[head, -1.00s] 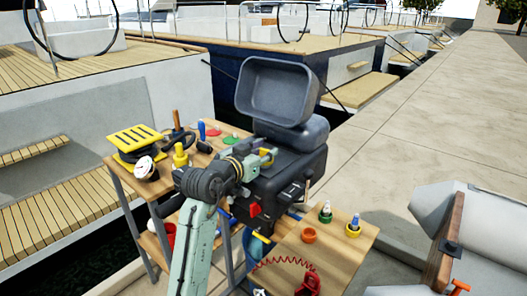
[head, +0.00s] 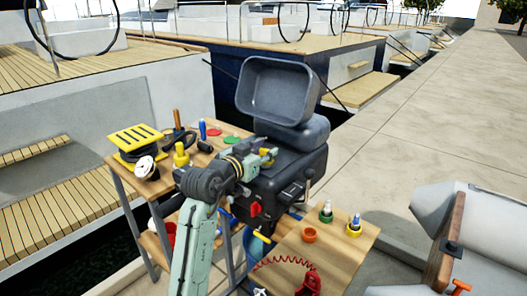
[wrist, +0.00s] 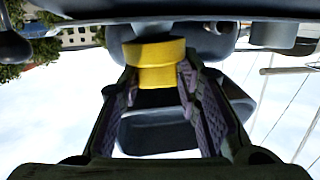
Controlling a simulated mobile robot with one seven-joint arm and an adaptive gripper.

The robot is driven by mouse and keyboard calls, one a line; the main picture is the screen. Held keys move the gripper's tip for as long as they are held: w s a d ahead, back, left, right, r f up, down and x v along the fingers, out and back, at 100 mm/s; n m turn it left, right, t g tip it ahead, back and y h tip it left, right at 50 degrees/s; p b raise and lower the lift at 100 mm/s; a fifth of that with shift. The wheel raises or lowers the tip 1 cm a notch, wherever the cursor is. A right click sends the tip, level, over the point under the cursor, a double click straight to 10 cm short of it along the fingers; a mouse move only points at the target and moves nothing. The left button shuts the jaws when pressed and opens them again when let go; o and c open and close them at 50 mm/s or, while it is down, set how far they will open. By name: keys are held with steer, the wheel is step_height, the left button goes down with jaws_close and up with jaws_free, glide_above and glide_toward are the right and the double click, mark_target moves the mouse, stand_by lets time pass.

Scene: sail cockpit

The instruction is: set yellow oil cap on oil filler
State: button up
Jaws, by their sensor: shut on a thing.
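The yellow oil cap (wrist: 155,60) is between the two fingers of my gripper (wrist: 157,80) in the wrist view, with its wide round end beyond the fingertips. My gripper is shut on it. In the head view my gripper (head: 268,155) is above the top of the dark engine (head: 295,175), just below the raised engine cover (head: 278,90). In the wrist view the cap's outer end is close to a dark surface. The oil filler cannot be made out, so I cannot tell whether the cap touches it.
A wooden bench (head: 310,258) at the front right holds small coloured pots and a red coiled cord (head: 285,263). The left bench holds a yellow slatted item (head: 135,140), a white gauge (head: 145,167) and several tools. The open cover stands close behind my gripper.

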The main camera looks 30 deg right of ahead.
mark_target(263, 150)
steer(key=shift+r, duration=0.2)
steer(key=shift+r+p, duration=0.55)
steer(key=shift+r, duration=0.05)
steer(key=shift+r, duration=0.15)
stand_by(1.0)
steer(key=shift+r+p, duration=0.55)
steer(key=shift+r, duration=0.1)
stand_by(0.6)
steer(key=o, duration=0.7)
steer(key=shift+c, duration=0.2)
steer(key=v, duration=1.1)
stand_by(0.5)
